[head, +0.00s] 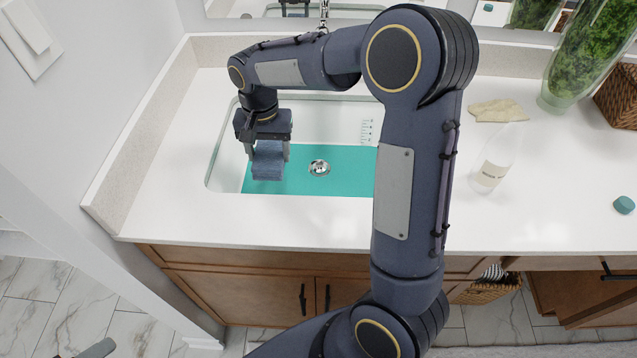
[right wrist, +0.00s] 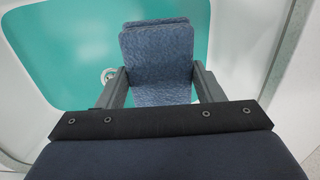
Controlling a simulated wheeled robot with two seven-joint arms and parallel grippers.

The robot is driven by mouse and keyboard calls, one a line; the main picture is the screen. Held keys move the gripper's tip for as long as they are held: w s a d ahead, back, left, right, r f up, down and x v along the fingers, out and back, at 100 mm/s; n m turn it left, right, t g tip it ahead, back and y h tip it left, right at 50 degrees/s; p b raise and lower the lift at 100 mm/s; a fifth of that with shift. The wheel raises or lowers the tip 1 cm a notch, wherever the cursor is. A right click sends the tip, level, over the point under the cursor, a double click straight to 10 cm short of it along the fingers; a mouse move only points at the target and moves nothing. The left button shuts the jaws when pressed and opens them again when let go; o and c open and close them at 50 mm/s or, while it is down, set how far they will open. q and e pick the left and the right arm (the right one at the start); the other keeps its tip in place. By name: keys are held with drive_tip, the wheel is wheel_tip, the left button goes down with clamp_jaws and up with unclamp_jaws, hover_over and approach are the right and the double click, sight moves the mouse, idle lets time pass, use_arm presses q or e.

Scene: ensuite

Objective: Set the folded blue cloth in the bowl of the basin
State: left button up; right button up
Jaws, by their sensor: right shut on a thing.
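The folded blue cloth (head: 268,162) hangs from my right gripper (head: 268,150) in the head view, over the left part of the basin. The right gripper points down and is shut on the cloth. In the right wrist view the cloth (right wrist: 157,62) sits between the two fingers. The basin (head: 225,160) is a white rectangular bowl with a teal floor (head: 340,180) and a round metal drain (head: 320,168). I cannot tell whether the cloth touches the floor. My arm hides the basin's right side. My left gripper is not in view.
A white counter (head: 170,200) surrounds the basin. To the right stand a clear bottle (head: 493,160), a beige cloth (head: 497,111), a teal round object (head: 623,205) and a tall glass vase with greenery (head: 585,60). A wall and raised edge (head: 140,135) bound the left side.

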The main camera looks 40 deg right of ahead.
drive_tip(key=shift+f, duration=0.6)
wheel_tip(320, 180, down, 9)
drive_tip(key=shift+f+b, duration=0.2)
drive_tip(key=shift+b, duration=0.2)
drive_tip(key=shift+f, duration=0.1)
drive_tip(key=shift+f, duration=0.15)
drive_tip(key=o, duration=1)
drive_tip(key=shift+c, duration=0.2)
